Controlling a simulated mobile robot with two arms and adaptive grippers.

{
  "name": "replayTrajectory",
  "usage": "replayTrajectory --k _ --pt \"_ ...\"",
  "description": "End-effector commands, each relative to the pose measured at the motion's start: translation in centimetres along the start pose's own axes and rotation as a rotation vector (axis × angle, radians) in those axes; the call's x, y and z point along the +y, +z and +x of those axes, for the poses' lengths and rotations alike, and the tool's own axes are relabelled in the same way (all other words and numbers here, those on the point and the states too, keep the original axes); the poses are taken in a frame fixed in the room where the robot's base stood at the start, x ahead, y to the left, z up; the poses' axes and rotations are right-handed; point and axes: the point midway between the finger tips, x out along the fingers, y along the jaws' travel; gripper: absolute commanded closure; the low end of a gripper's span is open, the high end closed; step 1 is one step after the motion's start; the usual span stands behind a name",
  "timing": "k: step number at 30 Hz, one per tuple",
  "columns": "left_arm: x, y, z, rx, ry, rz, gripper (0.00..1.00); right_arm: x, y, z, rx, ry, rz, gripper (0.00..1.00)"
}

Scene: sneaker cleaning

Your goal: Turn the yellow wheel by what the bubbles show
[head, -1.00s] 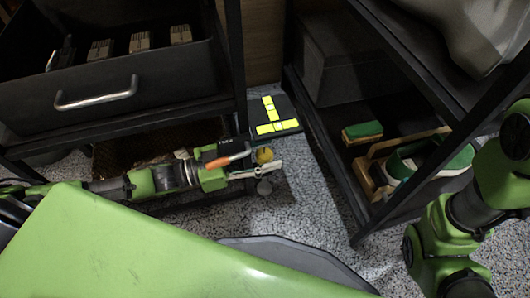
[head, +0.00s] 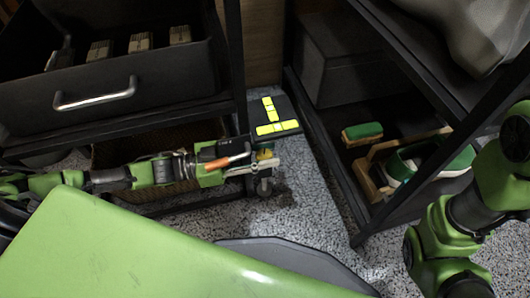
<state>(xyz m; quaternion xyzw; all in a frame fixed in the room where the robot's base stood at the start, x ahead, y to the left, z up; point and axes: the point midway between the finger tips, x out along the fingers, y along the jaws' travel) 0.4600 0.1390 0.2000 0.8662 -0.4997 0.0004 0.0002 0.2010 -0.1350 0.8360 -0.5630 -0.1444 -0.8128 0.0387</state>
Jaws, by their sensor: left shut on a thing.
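The yellow wheel (head: 264,154) shows as a small yellow patch low beside the black rack's corner post, partly hidden by my left gripper. My left gripper (head: 263,163) reaches in from the left and is shut on the yellow wheel. A black level (head: 288,108) lies just above it, with two yellow vials set at right angles, one short (head: 268,106) and one long (head: 277,127). Dark marks cross the vials, but the exact bubble positions are too small to read. My right arm stands at the right edge; its gripper is out of the picture.
The black rack with a drawer (head: 110,95) stands at the left, above a caster (head: 264,187). A second black rack at the right holds a green brush (head: 362,131), a wooden holder (head: 372,178) and a green and white shoe (head: 458,160).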

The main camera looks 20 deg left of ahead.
Motion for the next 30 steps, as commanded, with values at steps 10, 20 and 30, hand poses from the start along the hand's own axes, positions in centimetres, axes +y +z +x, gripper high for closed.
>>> replayTrajectory --k 10,20,30 --pt "0.0 0.1 0.0 -0.002 -0.001 -0.001 0.54 0.0 0.0 0.0 -0.001 0.000 0.000 0.54" --pt "0.2 0.0 0.0 0.002 -0.057 -0.005 0.54 0.1 0.2 0.2 -0.002 0.002 0.000 0.54" --pt "0.5 -0.4 -4.9 -0.008 -0.114 -0.002 0.54 0.7 1.2 3.4 -0.001 0.001 0.000 0.54"
